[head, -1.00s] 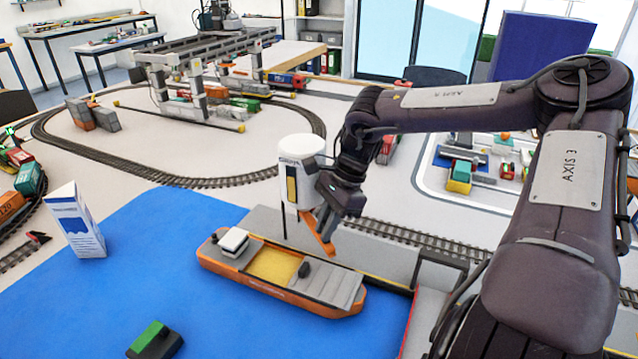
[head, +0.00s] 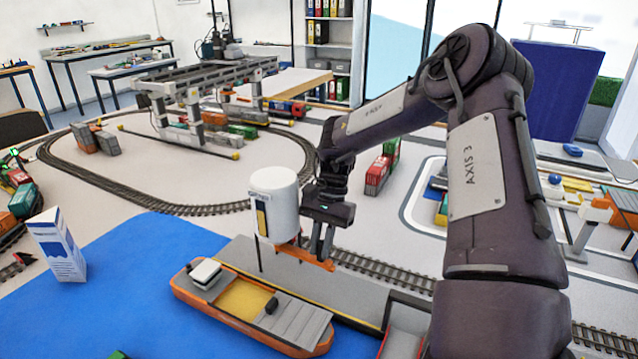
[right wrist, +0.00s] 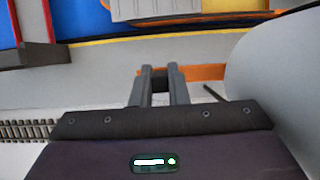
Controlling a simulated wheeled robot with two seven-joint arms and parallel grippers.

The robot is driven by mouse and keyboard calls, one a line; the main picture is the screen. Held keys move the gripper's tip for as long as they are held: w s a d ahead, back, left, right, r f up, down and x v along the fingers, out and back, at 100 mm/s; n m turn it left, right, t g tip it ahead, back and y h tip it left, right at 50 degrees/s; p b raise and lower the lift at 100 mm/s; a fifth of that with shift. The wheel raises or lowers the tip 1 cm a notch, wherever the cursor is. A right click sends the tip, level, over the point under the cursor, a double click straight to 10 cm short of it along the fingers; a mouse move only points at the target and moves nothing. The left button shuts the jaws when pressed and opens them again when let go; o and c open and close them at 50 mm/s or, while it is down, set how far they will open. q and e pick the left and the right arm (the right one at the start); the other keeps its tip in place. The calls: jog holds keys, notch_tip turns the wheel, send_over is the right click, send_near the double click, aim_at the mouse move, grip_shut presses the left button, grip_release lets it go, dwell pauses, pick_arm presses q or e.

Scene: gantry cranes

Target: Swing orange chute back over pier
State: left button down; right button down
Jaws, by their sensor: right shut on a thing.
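The orange chute (head: 302,256) sticks out from the foot of the white silo (head: 275,205) and points to the right, over the grey pier (head: 318,281). My right gripper (head: 322,256) points down and is shut on the chute near its outer end. In the right wrist view my fingers (right wrist: 158,72) are close together on the chute (right wrist: 205,72), and they hide part of it. My left gripper is not in view.
An orange cargo ship (head: 250,309) with a yellow hold lies on the blue water (head: 130,290) in front of the pier. Railway track (head: 385,272) runs behind the pier. A white carton (head: 58,245) stands at the left.

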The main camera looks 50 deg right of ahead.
dwell(0.4)
jog(key=c, duration=1.4)
grip_release()
jog(key=shift+d, duration=0.1)
jog(key=v, duration=0.8)
jog(key=shift+f, duration=0.1)
